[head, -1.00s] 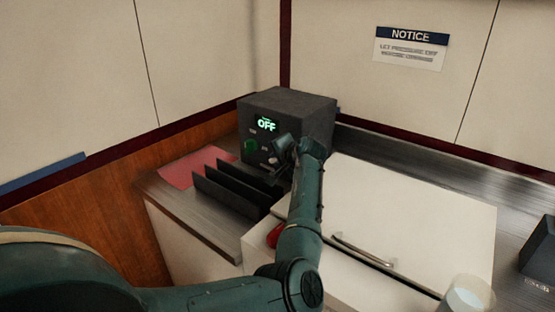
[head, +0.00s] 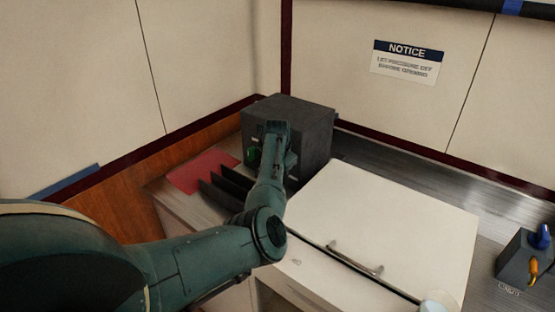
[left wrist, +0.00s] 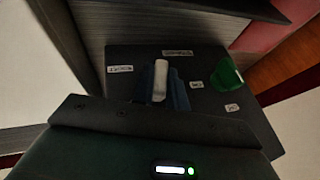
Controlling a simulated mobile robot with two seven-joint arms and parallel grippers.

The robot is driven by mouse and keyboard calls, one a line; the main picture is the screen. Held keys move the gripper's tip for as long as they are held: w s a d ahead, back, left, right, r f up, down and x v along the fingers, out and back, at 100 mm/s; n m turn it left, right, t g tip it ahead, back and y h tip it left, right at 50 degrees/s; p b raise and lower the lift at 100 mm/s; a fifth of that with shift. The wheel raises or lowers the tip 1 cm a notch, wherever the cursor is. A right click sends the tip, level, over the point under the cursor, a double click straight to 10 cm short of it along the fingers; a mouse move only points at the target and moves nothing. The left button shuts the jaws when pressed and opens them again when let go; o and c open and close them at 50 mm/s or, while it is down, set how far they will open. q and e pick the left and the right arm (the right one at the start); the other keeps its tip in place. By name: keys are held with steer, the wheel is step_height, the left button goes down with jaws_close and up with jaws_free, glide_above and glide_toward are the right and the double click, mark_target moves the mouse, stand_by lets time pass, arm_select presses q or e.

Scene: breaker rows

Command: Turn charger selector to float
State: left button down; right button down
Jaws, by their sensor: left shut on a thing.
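The dark charger box (head: 312,135) stands on the counter in the back corner. In the left wrist view its front panel (left wrist: 205,55) carries a pale upright knob (left wrist: 161,72), a green knob (left wrist: 225,73) and several small white labels too blurred to read. My left gripper (head: 275,132) is at the front of the box in the head view. In the left wrist view its blue fingers (left wrist: 168,92) are shut on the pale knob. My arm hides the display and most of the panel in the head view. My right gripper is not in view.
A black slotted rack (head: 228,186) and a red sheet (head: 200,171) lie left of my forearm. A white cabinet lid with a handle (head: 355,262) is at the right. A grey box with blue and orange controls (head: 520,262) and a pale cup (head: 440,303) are at far right.

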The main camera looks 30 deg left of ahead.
arm_select(q)
steer(key=shift+a+n+h, duration=0.15)
steer(key=shift+n+h, duration=0.15)
steer(key=shift+h, duration=1.6)
steer(key=c, duration=1.4)
jaws_free()
steer(key=b+v, duration=0.1)
steer(key=v, duration=1.2)
steer(key=shift+r, duration=0.15)
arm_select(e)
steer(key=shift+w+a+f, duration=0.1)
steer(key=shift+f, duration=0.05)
arm_select(q)
steer(key=shift+w, duration=0.15)
